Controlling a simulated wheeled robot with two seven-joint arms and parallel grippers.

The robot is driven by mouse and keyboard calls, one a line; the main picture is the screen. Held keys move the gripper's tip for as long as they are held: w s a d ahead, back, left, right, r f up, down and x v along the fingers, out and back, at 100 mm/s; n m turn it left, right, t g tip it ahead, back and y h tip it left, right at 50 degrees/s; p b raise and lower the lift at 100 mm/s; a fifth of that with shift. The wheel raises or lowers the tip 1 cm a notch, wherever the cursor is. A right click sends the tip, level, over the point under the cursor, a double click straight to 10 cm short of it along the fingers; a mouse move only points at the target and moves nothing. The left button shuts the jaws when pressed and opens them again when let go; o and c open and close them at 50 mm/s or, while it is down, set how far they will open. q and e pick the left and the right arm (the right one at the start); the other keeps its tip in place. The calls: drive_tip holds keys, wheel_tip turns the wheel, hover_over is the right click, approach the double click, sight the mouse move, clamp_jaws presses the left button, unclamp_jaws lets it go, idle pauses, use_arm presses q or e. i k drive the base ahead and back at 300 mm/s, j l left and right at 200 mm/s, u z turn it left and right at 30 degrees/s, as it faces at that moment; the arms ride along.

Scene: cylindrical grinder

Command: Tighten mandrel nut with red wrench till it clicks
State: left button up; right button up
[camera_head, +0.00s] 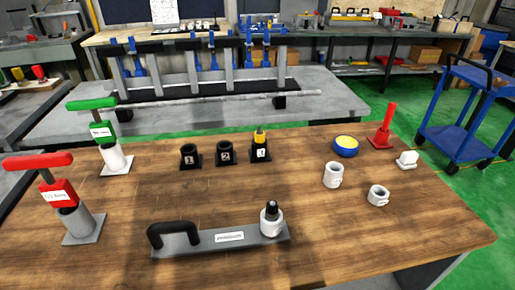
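The red wrench (58,190) stands upright in a grey holder (83,228) at the left front of the wooden table. It has a red T-shaped handle and a white label. A grey plate (196,241) with a black handle lies at the front middle. On its right end stands a white cylindrical part (271,222) with a dark threaded-looking top (272,206), which may be the mandrel with its nut; I cannot tell the nut apart. Neither of my grippers is in view. Nothing touches the red wrench except its holder.
A green wrench (99,126) stands in a holder behind the red one. The table's middle and front right are clear.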

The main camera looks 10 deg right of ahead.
sight(59, 192)
drive_tip(key=u, duration=1.3)
drive_tip(key=l+z, duration=0.55)
drive_tip(key=z, duration=0.15)
drive_tip(key=i, duration=0.05)
